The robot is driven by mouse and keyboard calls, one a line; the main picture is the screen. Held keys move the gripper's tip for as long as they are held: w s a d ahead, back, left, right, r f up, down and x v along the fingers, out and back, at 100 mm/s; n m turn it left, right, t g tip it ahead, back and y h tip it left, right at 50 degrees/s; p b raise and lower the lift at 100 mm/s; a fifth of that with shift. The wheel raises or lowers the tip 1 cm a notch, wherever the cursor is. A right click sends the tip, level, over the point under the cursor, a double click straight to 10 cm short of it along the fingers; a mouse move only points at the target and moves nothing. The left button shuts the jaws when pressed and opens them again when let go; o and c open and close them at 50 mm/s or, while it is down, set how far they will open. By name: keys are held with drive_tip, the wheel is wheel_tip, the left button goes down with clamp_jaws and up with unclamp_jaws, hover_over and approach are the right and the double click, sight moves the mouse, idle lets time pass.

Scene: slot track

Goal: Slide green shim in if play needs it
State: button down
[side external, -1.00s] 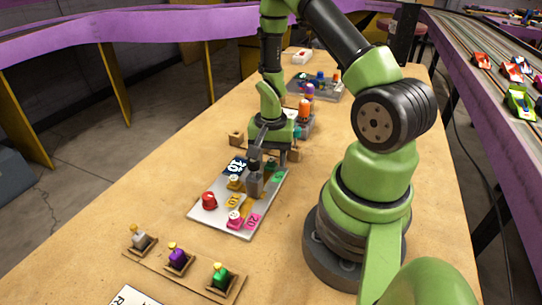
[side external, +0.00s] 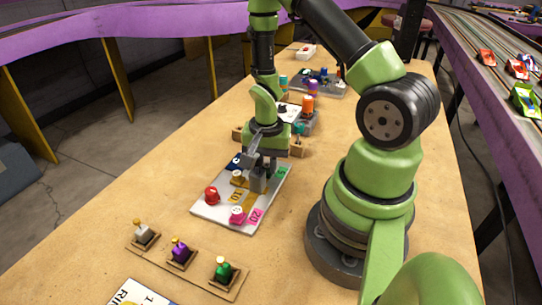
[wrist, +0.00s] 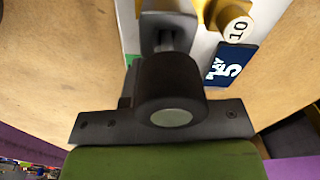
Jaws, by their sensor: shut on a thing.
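The green-knobbed shim (side external: 222,267) stands in the near right place of a tan rack, beside a purple-knobbed one (side external: 180,250) and a white one (side external: 143,233). My gripper (side external: 262,170) is low over a pale board (side external: 212,216) and shut on a grey block (side external: 258,181) there. The wrist view shows a light grey part (wrist: 168,25) at the gripper's end; the fingertips are mostly hidden. A dark blue card reading PLAY, with a digit that looks like 5 (wrist: 231,68), lies on the board beside the gripper.
The board also bears a red knob (side external: 211,195), a pink knob (side external: 237,214), a yellow piece marked 10 (wrist: 234,28) and a pink label marked 20 (side external: 256,215). Coloured bottles and trays (side external: 318,85) stand behind. Bare table lies between board and rack.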

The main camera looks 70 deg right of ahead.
drive_tip(key=c, duration=1)
unclamp_jaws()
drive_tip(key=shift+a, duration=0.15)
drive_tip(key=shift+r, duration=0.1)
wheel_tip(320, 180, up, 10)
wheel_tip(320, 180, up, 11)
drive_tip(key=n+t, duration=0.4)
drive_tip(key=n, duration=0.1)
hover_over(266, 166)
drive_tip(key=a, duration=0.6)
drive_tip(key=s+a+r+n+t+y, duration=0.2)
drive_tip(key=s+a+r+n+t, duration=0.1)
drive_tip(key=s+a+r+n, duration=0.3)
drive_tip(key=shift+s+a+r, duration=0.15)
drive_tip(key=shift+s+r, duration=0.5)
drive_tip(key=shift+r, duration=0.2)
